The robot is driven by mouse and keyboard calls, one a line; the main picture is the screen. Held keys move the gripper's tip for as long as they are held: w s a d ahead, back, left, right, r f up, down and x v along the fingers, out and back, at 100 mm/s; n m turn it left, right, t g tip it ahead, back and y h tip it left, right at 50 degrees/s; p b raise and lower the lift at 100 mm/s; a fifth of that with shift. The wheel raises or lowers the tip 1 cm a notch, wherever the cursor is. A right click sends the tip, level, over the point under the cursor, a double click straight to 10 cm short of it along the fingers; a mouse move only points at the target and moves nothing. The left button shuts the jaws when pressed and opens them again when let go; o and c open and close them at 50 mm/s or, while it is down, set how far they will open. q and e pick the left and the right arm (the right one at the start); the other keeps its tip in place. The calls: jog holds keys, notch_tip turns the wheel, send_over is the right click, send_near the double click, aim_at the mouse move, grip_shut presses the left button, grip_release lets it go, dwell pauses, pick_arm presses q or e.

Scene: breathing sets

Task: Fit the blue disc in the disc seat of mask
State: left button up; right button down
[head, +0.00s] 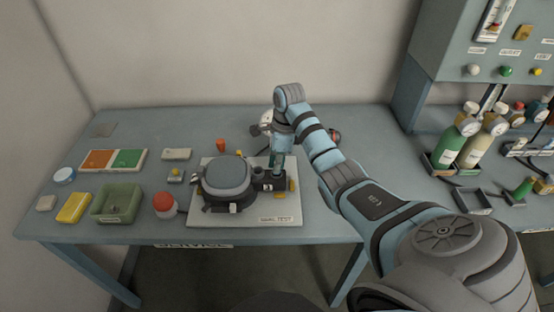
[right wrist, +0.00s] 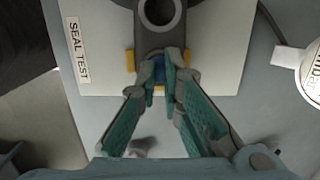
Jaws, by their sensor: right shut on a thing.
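The mask (head: 228,176), a grey rounded body with a dark rim, lies on the pale SEAL TEST plate (head: 240,218). A dark valve block (head: 266,183) with a round port extends from its right side. My right gripper (head: 277,170) points down over this block. In the right wrist view, its green-padded fingers (right wrist: 166,76) are shut on a small blue piece (right wrist: 159,60), likely the blue disc, at the end of the block between two yellow tabs. The fingers cover most of it, and I cannot tell whether it sits in the seat. My left gripper is not in view.
Gas cylinders (head: 455,142) stand on the right bench. The table front, right of the plate, is clear.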

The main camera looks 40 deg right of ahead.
jog(key=shift+f+b, duration=0.35)
jog(key=shift+f, duration=0.25)
jog(key=c, duration=1.7)
grip_release()
jog(key=shift+o, duration=0.2)
